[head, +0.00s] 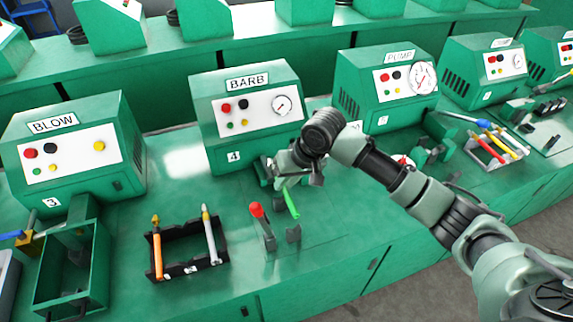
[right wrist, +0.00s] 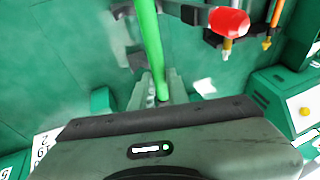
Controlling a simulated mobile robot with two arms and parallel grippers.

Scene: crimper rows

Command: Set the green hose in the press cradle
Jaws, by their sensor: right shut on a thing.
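The green hose (head: 292,204) is a thin bright green rod below my right gripper (head: 292,178), in front of the BARB press (head: 246,112). My right gripper is shut on it; in the right wrist view the hose (right wrist: 149,45) runs up from between the fingers (right wrist: 158,88). In the head view its lower end is close to a small dark green upright block (head: 293,234), which looks like part of the press cradle, beside a red-knobbed lever (head: 257,210). I cannot tell whether the hose touches the block. My left gripper is not in view.
A green open bin (head: 70,265) is farther left, by the BLOW machine (head: 68,150). The PUMP machine (head: 385,88) stands right, with a tray of colored hoses (head: 495,147) beyond it.

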